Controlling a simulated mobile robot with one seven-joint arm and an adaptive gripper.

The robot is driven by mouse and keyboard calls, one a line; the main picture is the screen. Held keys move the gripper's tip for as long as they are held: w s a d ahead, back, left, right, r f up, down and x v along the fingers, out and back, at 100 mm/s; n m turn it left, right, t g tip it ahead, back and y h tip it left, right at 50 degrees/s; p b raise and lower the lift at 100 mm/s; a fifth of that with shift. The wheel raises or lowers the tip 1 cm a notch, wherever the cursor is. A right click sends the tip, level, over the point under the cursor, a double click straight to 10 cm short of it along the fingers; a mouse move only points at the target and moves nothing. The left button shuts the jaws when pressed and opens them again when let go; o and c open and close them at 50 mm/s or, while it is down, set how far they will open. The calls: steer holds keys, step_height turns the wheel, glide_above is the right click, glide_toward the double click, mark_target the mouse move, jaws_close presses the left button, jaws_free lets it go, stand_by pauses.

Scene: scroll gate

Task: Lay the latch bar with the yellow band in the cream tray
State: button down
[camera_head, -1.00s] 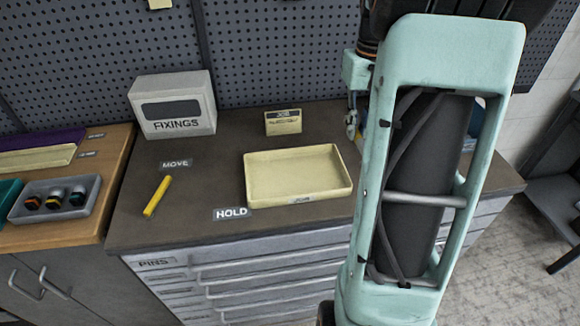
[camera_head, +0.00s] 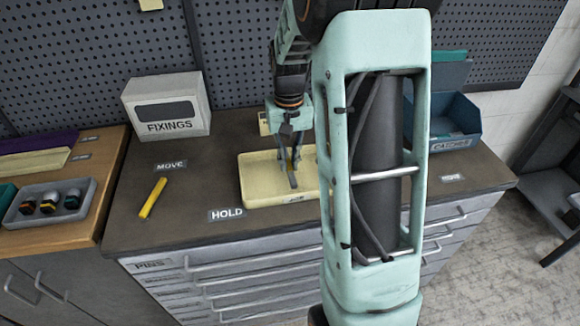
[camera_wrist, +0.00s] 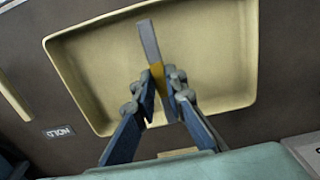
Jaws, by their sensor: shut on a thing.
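The latch bar is grey with a yellow band; in the wrist view the bar (camera_wrist: 149,40) sticks out between the fingers, its yellow band (camera_wrist: 157,70) close to the fingertips. My gripper (camera_wrist: 160,90) is shut on it. The tray also shows in the wrist view (camera_wrist: 92,75), empty around the bar. I cannot tell whether the bar touches the tray floor.
A yellow rod (camera_head: 153,197) lies left of the tray, near the HOLD label (camera_head: 227,215). The FIXINGS box (camera_head: 167,108) stands at the back left. A blue bin (camera_head: 453,125) is at the back right. A grey tray (camera_head: 48,203) holds several small parts.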

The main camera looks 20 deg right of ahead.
mark_target(289, 165)
steer(key=shift+d+f, duration=0.1)
steer(key=shift+f, duration=1.2)
steer(key=c, duration=2)
jaws_free()
steer(key=shift+f, duration=0.1)
steer(key=shift+o, duration=0.2)
step_height(289, 165, up, 12)
